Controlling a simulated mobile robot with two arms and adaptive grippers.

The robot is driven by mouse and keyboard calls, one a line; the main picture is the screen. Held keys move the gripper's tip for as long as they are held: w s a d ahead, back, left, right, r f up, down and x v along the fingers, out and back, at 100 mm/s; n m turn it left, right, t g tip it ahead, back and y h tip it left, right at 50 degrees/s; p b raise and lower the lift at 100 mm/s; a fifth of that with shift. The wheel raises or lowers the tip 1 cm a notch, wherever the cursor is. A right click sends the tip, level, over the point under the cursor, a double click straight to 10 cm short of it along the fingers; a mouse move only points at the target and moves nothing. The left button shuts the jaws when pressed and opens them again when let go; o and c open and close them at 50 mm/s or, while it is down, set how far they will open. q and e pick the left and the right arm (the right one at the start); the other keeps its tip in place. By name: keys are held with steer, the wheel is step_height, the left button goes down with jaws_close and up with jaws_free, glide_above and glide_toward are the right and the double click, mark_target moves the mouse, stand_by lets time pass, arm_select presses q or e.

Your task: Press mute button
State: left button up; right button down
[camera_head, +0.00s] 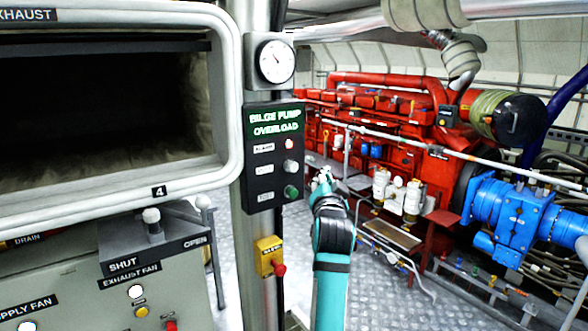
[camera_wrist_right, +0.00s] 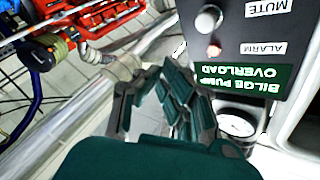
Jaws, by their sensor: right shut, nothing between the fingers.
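The dark alarm panel (camera_head: 264,172), headed "BILGE PUMP OVERLOAD", is fixed to a grey post. The mute button (camera_head: 291,166) is the pale middle control, between the alarm lamp (camera_head: 290,144) above and a green button (camera_head: 291,192) below. In the right wrist view the panel appears upside down, with the pale mute button (camera_wrist_right: 208,18) by its "MUTE" label and the reddish alarm lamp (camera_wrist_right: 214,50). My right gripper (camera_head: 323,178) is shut and empty, just right of the panel. Its dark fingers (camera_wrist_right: 155,78) show in the wrist view, apart from the button. My left gripper is out of view.
A round gauge (camera_head: 276,61) sits above the panel, and a yellow box (camera_head: 268,256) with a red knob below it. A grey control cabinet (camera_head: 70,290) stands at left. The red engine (camera_head: 390,110) and blue machinery (camera_head: 510,215) fill the right, behind pipes.

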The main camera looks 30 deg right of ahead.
mark_target(292, 166)
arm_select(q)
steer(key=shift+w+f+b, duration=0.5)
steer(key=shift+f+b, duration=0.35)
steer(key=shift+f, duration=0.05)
arm_select(e)
steer(key=w, duration=0.8)
steer(key=shift+a, duration=0.35)
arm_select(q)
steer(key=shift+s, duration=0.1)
arm_select(e)
steer(key=shift+w, duration=0.2)
steer(key=shift+w, duration=0.35)
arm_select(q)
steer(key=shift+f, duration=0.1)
arm_select(e)
steer(key=shift+w, duration=0.5)
stand_by(0.7)
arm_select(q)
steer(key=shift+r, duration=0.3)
arm_select(e)
steer(key=shift+s, duration=0.95)
